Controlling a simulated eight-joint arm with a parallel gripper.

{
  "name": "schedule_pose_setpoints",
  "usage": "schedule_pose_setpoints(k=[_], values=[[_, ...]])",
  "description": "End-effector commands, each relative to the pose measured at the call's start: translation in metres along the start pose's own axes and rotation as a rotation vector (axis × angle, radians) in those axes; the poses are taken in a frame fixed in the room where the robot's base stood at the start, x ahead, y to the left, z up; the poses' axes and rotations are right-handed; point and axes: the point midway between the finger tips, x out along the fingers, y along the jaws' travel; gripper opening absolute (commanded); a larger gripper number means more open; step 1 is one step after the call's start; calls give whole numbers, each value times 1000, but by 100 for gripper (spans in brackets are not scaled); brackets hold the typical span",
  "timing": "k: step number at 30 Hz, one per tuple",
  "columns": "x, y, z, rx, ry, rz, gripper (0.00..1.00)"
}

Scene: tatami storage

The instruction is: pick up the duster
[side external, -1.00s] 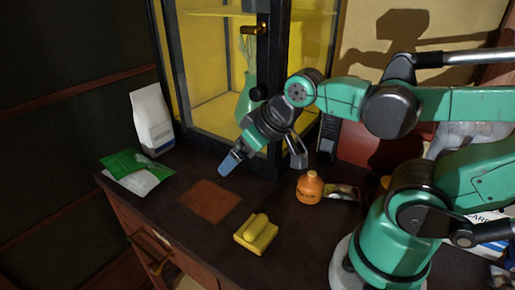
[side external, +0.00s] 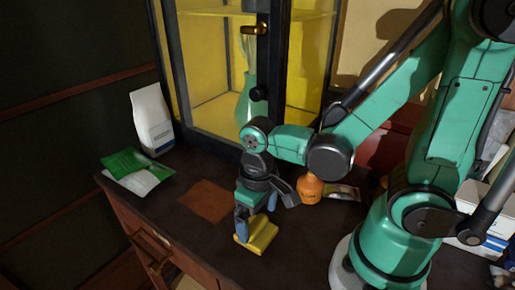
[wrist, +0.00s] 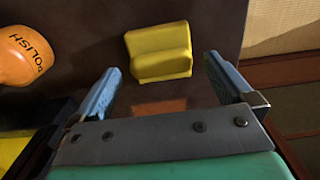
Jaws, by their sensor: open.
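The duster is a yellow block with a raised grip (side external: 262,238) on the dark table top, near its front edge. In the side view my gripper (side external: 256,222) points down at the duster and covers part of it. In the wrist view the duster (wrist: 158,52) lies whole beyond the fingertips, roughly midway between them across the picture. My gripper (wrist: 165,78) is open, with its two blue fingers apart and nothing between them. Whether a finger touches the duster cannot be told from the side view.
An orange polish bottle (side external: 310,188) stands right of the gripper; it also shows in the wrist view (wrist: 25,55). A reddish-brown square (side external: 208,201) lies left of the duster. A white bag (side external: 151,120) and green packet (side external: 136,168) are further left. A glass-fronted cabinet (side external: 215,142) stands behind.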

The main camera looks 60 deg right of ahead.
Motion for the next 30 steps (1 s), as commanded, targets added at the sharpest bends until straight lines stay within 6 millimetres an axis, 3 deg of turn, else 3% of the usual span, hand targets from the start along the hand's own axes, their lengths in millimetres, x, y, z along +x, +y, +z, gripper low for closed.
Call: schedule_pose_setpoints(k=[9,21,27,29,30], values=[[21,0,-1,0,1,0,100],[24,0,0,0,1,0,100],[24,0,0,0,1,0,43],[24,0,0,0,1,0,30],[24,0,0,0,1,0,30]])
